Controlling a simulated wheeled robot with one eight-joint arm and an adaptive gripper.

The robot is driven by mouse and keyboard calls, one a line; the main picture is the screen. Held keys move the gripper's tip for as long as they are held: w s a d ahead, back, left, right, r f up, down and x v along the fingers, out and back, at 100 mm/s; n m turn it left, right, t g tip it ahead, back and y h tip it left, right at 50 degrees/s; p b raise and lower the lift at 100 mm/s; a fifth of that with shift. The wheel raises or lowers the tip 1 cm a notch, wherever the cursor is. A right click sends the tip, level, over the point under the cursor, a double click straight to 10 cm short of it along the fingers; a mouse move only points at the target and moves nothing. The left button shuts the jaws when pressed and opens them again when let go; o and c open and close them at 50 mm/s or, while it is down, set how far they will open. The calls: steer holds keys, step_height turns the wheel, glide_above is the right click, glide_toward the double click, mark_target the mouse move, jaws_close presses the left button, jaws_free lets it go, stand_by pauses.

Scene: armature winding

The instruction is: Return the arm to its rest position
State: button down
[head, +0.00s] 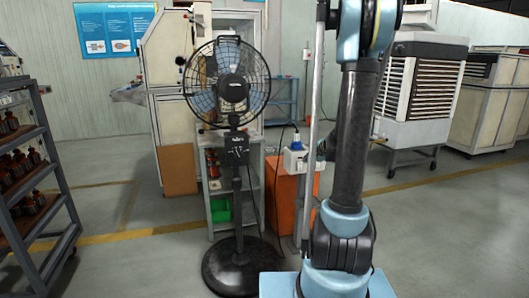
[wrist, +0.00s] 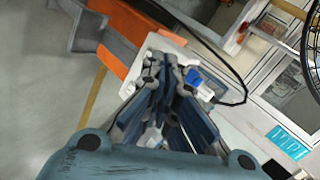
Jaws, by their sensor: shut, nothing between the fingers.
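My arm (head: 350,130), black and light blue, rises upright on the right of centre in the head view. Its upper end runs out of the top of that picture. My gripper (wrist: 163,60) shows in the wrist view with its fingers together and nothing held. The gripper cannot be made out clearly in the head view. Beyond the fingertips in the wrist view are a white box, a blue and white plug (wrist: 198,82) and an orange cabinet (wrist: 125,30). I cannot tell how far they are from the fingers.
A black pedestal fan (head: 231,88) stands left of my arm. The orange cabinet (head: 283,205) stands behind the arm. A rack (head: 30,190) with several reddish-brown parts is at the far left. A white air cooler (head: 420,90) stands at the right. The floor at front right is clear.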

steer(key=s+a+f+n+g+h, duration=0.1)
steer(key=s+n, duration=0.4)
steer(key=s, duration=1.5)
steer(key=s+a+f+n+g+h, duration=0.2)
steer(key=s+n+g, duration=0.4)
steer(key=s, duration=1.4)
steer(key=shift+f+h, duration=0.15)
steer(key=shift+h, duration=0.25)
steer(key=shift+w+f, duration=0.2)
steer(key=shift+w, duration=0.3)
